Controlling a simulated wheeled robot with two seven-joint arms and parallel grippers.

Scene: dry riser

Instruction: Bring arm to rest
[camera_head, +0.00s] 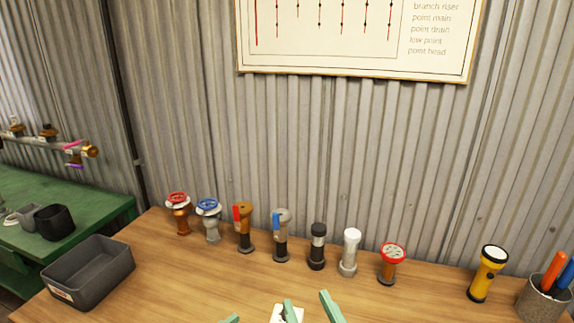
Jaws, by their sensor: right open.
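My right gripper (309,308) shows at the bottom middle as pale green fingertips, apart and with nothing seen between them. Another pale green tip (230,319) at the bottom edge, left of it, appears to be part of my left gripper; its jaws are cut off by the frame. A small white piece (276,314) shows beside the right gripper's left finger; I cannot tell what it is. Most of both arms is out of view. The fingertips are in front of the row of valves and fittings, apart from them.
On the wooden table (400,303) stand several upright valves and fittings, from a red-wheel valve (178,213) to a red-topped one (391,264). A grey bin (90,273) is left; a yellow torch (487,274) and pen cup (541,301) are right. Corrugated wall behind.

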